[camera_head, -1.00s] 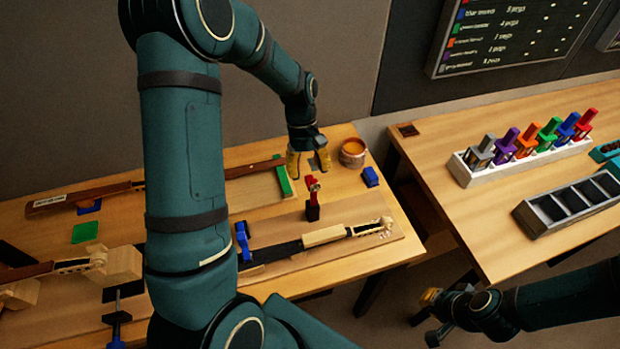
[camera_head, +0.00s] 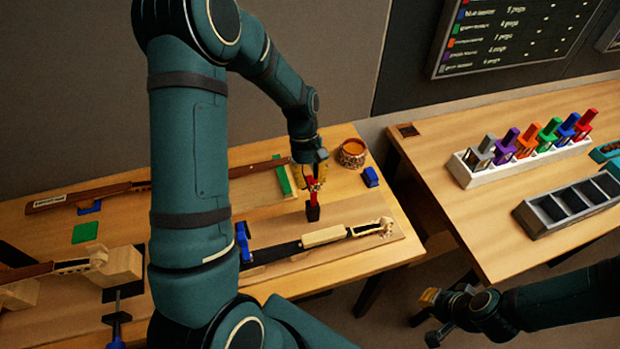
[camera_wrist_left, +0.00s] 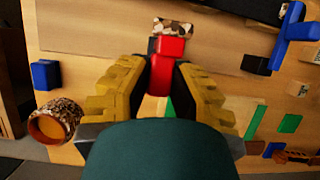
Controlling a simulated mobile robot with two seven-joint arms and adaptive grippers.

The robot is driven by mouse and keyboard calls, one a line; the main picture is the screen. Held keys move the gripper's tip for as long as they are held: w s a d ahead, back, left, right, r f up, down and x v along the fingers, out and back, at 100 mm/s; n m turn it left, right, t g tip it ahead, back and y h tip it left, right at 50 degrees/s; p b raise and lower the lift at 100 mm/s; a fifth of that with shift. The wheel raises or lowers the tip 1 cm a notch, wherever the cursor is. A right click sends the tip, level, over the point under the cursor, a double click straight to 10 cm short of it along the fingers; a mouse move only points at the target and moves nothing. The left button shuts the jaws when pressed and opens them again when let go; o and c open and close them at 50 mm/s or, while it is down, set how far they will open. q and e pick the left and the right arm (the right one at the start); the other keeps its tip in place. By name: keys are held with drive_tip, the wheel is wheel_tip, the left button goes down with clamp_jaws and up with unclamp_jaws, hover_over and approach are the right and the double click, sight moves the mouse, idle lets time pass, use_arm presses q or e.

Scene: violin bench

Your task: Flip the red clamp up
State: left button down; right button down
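The red clamp (camera_head: 311,198) stands upright with its dark base on the board beside the violin neck, in the head view. In the left wrist view its red part (camera_wrist_left: 167,50) lies between the fingertips of my left gripper (camera_wrist_left: 165,75). In the head view my left gripper (camera_head: 311,180) is at the clamp's top, one finger on each side. The gap around the red part is very narrow; I cannot tell whether the fingers press on it. My right gripper (camera_head: 432,318) is away at the lower right, off the benches, its fingers too small to judge.
A jar (camera_head: 352,153) and a blue block (camera_head: 370,177) stand close to the right of the left gripper. The right bench holds a rack (camera_head: 480,178) of coloured clamps and a dark divided tray (camera_head: 570,228).

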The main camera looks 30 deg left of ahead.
use_arm(q)
drive_tip(key=shift+f, duration=0.1)
drive_tip(key=shift+w+a+f+g+h+p, duration=0.2)
drive_tip(key=shift+a+f+g+h, duration=0.05)
drive_tip(key=shift+g+h, duration=0.3)
drive_tip(key=shift+w+a+f+g+h+p, duration=0.2)
drive_tip(key=shift+a+g+h, duration=0.05)
drive_tip(key=shift+g+h, duration=0.25)
drive_tip(key=c, duration=0.8)
unclamp_jaws()
drive_tip(key=v, duration=1.2)
